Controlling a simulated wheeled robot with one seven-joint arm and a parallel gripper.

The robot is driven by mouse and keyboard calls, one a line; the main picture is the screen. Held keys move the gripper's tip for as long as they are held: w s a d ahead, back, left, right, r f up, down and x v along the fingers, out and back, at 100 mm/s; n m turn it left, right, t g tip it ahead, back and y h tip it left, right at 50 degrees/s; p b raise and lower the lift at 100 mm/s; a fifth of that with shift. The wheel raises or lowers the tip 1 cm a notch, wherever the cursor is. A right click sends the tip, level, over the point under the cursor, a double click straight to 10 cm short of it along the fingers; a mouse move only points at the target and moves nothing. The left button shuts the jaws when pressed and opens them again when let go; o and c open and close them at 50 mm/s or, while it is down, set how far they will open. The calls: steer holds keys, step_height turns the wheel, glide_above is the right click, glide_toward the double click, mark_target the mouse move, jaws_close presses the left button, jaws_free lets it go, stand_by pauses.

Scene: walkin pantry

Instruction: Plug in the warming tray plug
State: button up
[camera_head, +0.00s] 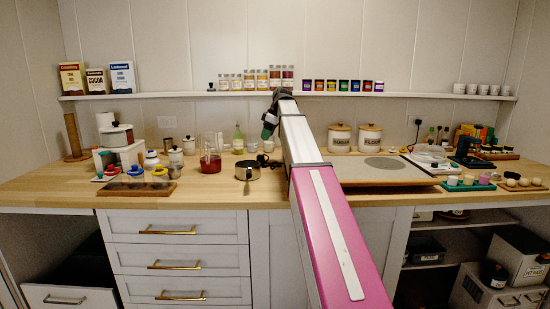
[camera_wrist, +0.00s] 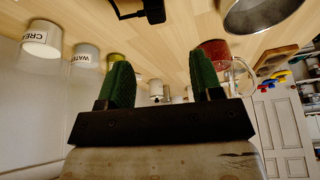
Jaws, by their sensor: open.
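My gripper (camera_head: 268,127) hangs above the back of the wooden counter, in front of the wall. In the wrist view its green fingers (camera_wrist: 162,78) are spread apart with nothing between them. A black object that looks like a plug (camera_wrist: 145,12) lies on the counter beyond the fingers; dark cord or plug also shows in the head view (camera_head: 264,160), below the gripper. A pale outlet (camera_head: 167,121) is on the back wall to the left. Another outlet with something dark at it (camera_head: 416,121) is on the right. A flat board with a grey disc, possibly the warming tray (camera_head: 345,175), lies right of my arm.
Two lidded canisters (camera_head: 369,138) stand at the back right. A shelf (camera_head: 180,96) with jars runs above the gripper.

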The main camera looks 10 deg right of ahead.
glide_above(261, 156)
steer(key=d, duration=0.2)
step_height(261, 156, down, 5)
steer(key=shift+x, duration=2.7)
steer(key=shift+s, duration=0.1)
steer(key=c, duration=1)
